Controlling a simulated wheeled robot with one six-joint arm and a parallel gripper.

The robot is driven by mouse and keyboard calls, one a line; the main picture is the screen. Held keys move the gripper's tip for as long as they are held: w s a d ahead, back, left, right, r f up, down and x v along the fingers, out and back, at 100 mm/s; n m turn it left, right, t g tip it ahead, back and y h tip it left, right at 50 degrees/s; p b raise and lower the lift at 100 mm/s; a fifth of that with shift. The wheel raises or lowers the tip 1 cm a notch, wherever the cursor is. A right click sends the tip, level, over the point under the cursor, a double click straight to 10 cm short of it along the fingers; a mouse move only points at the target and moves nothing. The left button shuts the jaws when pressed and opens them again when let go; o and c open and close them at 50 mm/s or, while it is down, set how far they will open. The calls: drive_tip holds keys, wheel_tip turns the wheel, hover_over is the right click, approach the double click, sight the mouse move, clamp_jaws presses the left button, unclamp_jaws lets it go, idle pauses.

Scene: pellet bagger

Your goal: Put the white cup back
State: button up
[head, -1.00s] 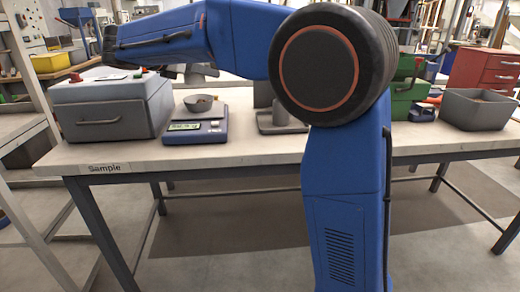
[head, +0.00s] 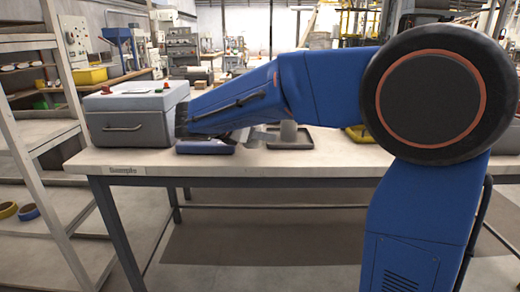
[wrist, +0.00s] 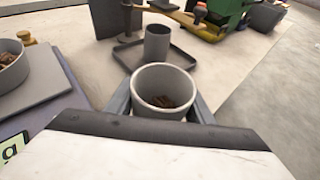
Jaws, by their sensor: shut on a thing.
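My gripper (wrist: 161,100) is shut on a whitish-grey cup (wrist: 163,77) in the wrist view, one finger on each side. The cup is upright, with brown pellets in its bottom. Beyond it, a darker grey cup (wrist: 157,45) stands on a flat grey tray (wrist: 180,62). The tray (head: 305,145) and the cup on it (head: 289,133) also show in the head view, right of my wrist. In the head view my arm hides most of the gripper and the held cup.
A blue scale (head: 205,147) stands left of the tray; the wrist view shows its plate (wrist: 45,88) with a pellet-filled bowl (wrist: 10,68). A grey box machine (head: 130,118) stands at the bench's left end. Bare bench (wrist: 240,75) lies right of the tray.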

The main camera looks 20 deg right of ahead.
sight(245, 145)
drive_tip(key=shift+f, duration=2.25)
drive_tip(key=shift+f, duration=0.1)
drive_tip(key=o, duration=1.1)
drive_tip(key=shift+o, duration=0.2)
drive_tip(key=shift+a, duration=0.1)
drive_tip(key=v, duration=1.2)
